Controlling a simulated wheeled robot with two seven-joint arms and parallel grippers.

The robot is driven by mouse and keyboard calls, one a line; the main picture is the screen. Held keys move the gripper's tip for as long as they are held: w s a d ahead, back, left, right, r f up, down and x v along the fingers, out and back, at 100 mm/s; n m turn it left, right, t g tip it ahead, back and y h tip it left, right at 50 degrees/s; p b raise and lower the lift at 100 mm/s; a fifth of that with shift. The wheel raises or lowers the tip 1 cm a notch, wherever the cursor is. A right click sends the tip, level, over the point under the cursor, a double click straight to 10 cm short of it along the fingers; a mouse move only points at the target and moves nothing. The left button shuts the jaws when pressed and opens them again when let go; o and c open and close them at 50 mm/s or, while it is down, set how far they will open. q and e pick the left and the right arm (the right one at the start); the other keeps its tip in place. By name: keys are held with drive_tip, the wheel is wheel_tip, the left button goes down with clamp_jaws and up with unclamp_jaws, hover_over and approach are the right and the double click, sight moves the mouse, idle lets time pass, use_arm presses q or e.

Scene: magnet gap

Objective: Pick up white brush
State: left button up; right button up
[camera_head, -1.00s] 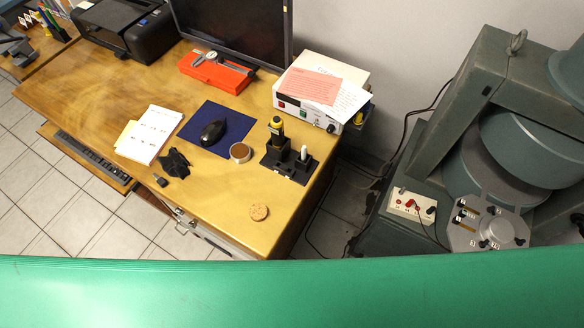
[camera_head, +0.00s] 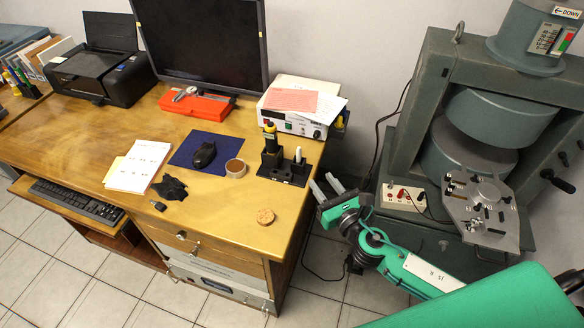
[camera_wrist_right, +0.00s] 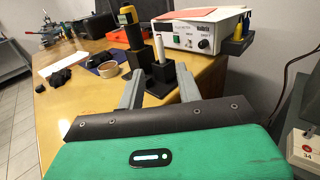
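The white brush (camera_head: 298,155) stands upright in a black holder (camera_head: 284,170) near the right edge of the wooden desk. In the right wrist view the white brush (camera_wrist_right: 159,48) rises from a black block, beyond and between my finger tips. My right gripper (camera_head: 322,180) is to the right of the desk edge, pointing toward the holder. Its two pale fingers are apart with nothing between them; the right wrist view also shows the gripper (camera_wrist_right: 158,84) open. My left gripper is not in view.
A yellow-and-black tool (camera_head: 269,138) stands in the holder beside the brush. A white instrument box (camera_head: 297,121) is behind. A large grey magnet (camera_head: 480,140) stands to the right.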

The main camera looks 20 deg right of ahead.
sight(300, 152)
drive_tip(key=w, duration=0.2)
drive_tip(key=w+a, duration=0.1)
drive_tip(key=w, duration=0.2)
drive_tip(key=w+p, duration=0.1)
drive_tip(key=w, duration=0.2)
drive_tip(key=shift+w+a, duration=0.2)
drive_tip(key=shift+a, duration=0.1)
drive_tip(key=shift+w+r, duration=0.1)
drive_tip(key=shift+w, duration=0.25)
drive_tip(key=w, duration=0.1)
drive_tip(key=w+a, duration=0.1)
drive_tip(key=w, duration=0.1)
drive_tip(key=shift+w+p, duration=0.2)
drive_tip(key=shift+p, duration=0.15)
drive_tip(key=shift+w, duration=0.5)
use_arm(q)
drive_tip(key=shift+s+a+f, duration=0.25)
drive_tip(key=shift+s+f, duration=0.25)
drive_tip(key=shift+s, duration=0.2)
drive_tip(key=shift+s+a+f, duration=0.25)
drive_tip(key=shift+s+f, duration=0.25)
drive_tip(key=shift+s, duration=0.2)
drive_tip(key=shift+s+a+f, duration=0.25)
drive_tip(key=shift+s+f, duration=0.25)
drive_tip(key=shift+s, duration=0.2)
use_arm(e)
clamp_jaws()
